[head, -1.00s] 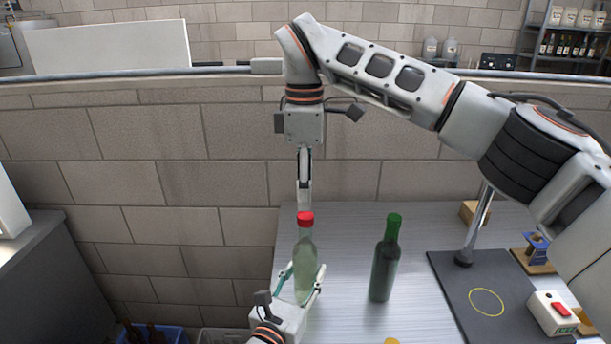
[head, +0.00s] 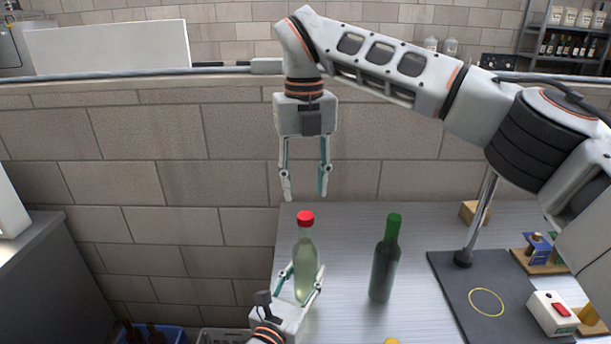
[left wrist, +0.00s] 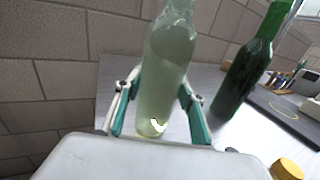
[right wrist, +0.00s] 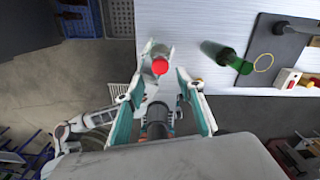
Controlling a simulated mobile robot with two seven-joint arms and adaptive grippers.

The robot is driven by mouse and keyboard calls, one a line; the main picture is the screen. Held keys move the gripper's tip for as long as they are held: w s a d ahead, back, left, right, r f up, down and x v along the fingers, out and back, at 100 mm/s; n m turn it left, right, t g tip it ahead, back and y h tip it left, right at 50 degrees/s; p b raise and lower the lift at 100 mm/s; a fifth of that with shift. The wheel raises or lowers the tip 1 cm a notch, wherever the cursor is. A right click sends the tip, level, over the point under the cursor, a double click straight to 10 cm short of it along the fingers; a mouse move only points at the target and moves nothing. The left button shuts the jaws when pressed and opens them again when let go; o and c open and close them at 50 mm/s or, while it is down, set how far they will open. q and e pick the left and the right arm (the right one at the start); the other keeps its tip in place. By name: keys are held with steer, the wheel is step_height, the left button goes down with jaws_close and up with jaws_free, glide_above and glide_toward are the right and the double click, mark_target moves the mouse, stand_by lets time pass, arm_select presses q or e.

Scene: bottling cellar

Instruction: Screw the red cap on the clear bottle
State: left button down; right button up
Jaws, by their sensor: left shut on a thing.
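The clear bottle (head: 305,268) stands upright near the left edge of the metal table, and it fills the middle of the left wrist view (left wrist: 167,75). The red cap (head: 305,218) sits on top of its neck; from above it shows in the right wrist view (right wrist: 160,67). Whether its thread is fully tight cannot be told. My left gripper (head: 304,290) is shut around the lower body of the clear bottle. My right gripper (head: 306,194) is open and empty above the cap, pointing down, with its fingers apart.
A green bottle (head: 385,262) stands to the right of the clear bottle. A dark mat (head: 465,305) with a yellow ring and a metal stand lies farther right. A white box with a red button (head: 553,312) is at the mat's right edge. A stone wall runs behind the table.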

mark_target(306, 215)
steer(key=n, duration=0.7)
steer(key=shift+r, duration=0.2)
steer(key=n, duration=0.7)
steer(key=shift+r, duration=0.15)
steer(key=n, duration=0.7)
steer(key=shift+r, duration=0.2)
steer(key=n, duration=0.3)
steer(key=shift+n, duration=0.3)
steer(key=n, duration=0.4)
steer(key=shift+r, duration=0.2)
steer(key=shift+f, duration=4.05)
